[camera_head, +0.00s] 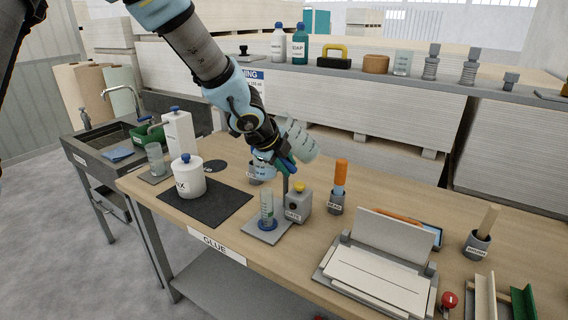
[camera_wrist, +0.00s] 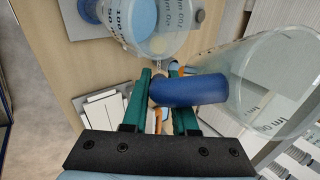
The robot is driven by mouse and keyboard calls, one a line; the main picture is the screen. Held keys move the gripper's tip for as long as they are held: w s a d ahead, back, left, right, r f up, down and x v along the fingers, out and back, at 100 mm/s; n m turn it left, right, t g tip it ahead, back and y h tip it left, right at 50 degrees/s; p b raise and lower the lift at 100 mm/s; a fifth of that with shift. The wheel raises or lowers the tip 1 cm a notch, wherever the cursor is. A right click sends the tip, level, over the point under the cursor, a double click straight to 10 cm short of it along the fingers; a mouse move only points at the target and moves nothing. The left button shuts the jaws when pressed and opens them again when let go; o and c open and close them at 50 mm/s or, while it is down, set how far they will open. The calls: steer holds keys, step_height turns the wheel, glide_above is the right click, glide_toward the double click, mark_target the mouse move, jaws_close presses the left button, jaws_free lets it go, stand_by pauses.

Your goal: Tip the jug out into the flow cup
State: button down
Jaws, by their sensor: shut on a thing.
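My gripper (camera_head: 287,168) is shut on the jug's blue handle (camera_wrist: 190,90), with a green finger on each side. The jug (camera_head: 298,138) is clear with printed graduations. It is held tilted above the bench and also shows in the wrist view (camera_wrist: 275,85). I cannot tell whether liquid is in it. A cup (camera_head: 260,172) with a label shows behind my gripper, partly hidden; I cannot tell whether it is the flow cup. A graduated clear vessel (camera_head: 267,208) with a blue foot stands on a grey plate (camera_head: 258,236). In the wrist view a graduated vessel (camera_wrist: 138,20) is left of the jug.
A grey box with a yellow button (camera_head: 298,206) stands close by the plate. A white pot (camera_head: 188,177) on a black mat (camera_head: 222,210) is to the left. An orange-handled tool (camera_head: 340,175) in a holder and a white-topped device (camera_head: 375,270) are to the right.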

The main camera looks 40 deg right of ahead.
mark_target(310, 158)
steer(key=shift+s+d+r+h, duration=0.1)
steer(key=shift+d+h, duration=0.05)
steer(key=shift+h, duration=0.25)
steer(key=shift+s+d+f+g+h+b, duration=0.1)
steer(key=shift+d+f+g+h+b, duration=0.05)
steer(key=shift+f+g+h+b, duration=0.2)
steer(key=shift+d+f+h+b, duration=0.15)
steer(key=shift+h+b, duration=0.1)
steer(key=shift+b, duration=0.2)
steer(key=h+b, duration=0.1)
steer(key=b, duration=0.2)
steer(key=d+n+h+b, duration=0.1)
steer(key=b, duration=0.1)
steer(key=d+g+h+b, duration=0.1)
steer(key=b, duration=0.2)
steer(key=shift+s+f+h+b, duration=0.35)
steer(key=shift+s+f+h, duration=0.05)
steer(key=shift+d+r, duration=0.1)
steer(key=shift+r, duration=0.15)
steer(key=shift+s+d+r+n+g+h+b, duration=0.1)
steer(key=shift+r+n+h+b, duration=0.15)
steer(key=shift+h+b, duration=0.6)
steer(key=shift+w+d+r+n+g+h+b, duration=0.15)
steer(key=shift+r+h+b, duration=0.1)
steer(key=shift+b, duration=1.15)
steer(key=shift+s+d+r+n+h+b, duration=0.2)
steer(key=shift+h+b, duration=0.3)
steer(key=shift+b, duration=0.65)
